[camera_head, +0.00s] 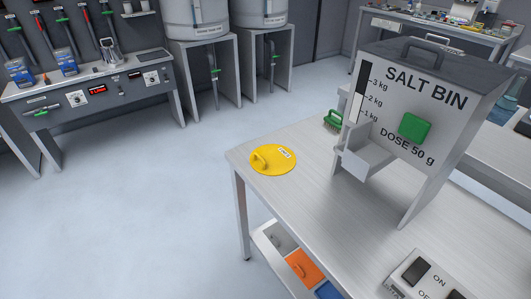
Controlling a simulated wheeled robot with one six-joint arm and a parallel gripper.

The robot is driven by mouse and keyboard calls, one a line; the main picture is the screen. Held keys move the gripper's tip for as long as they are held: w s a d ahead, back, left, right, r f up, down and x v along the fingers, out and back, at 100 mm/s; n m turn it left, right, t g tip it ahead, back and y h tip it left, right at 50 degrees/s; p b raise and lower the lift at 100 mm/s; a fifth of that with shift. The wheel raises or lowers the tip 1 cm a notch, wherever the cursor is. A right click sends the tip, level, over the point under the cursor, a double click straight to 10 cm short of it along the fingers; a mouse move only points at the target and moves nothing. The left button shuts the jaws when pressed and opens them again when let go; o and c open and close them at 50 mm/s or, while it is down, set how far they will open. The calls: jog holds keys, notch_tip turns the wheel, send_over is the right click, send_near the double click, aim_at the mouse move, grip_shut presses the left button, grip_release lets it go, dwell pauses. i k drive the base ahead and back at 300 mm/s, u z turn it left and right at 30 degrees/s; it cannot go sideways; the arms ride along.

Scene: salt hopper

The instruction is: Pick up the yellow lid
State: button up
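The yellow lid (278,164) is a flat round disc. It lies on the left corner area of the grey metal table (317,203). A raised yellow handle (259,162) stands on its left part, and a small white label (285,153) is on its upper right part. Nothing covers the lid. My gripper is not in view.
The salt bin (423,95) with a green button stands on the table, right of the lid. A green brush-like item (333,121) lies behind the lid. A switch box (428,276) is at front right. Coloured lidded bins (304,267) sit below. Open floor (140,200) lies left.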

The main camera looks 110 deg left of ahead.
aim_at(271, 159)
jog(key=u, duration=4.05)
jog(key=k, duration=1.25)
jog(key=z, duration=0.75)
jog(key=i, duration=0.95)
jog(key=u, duration=0.05)
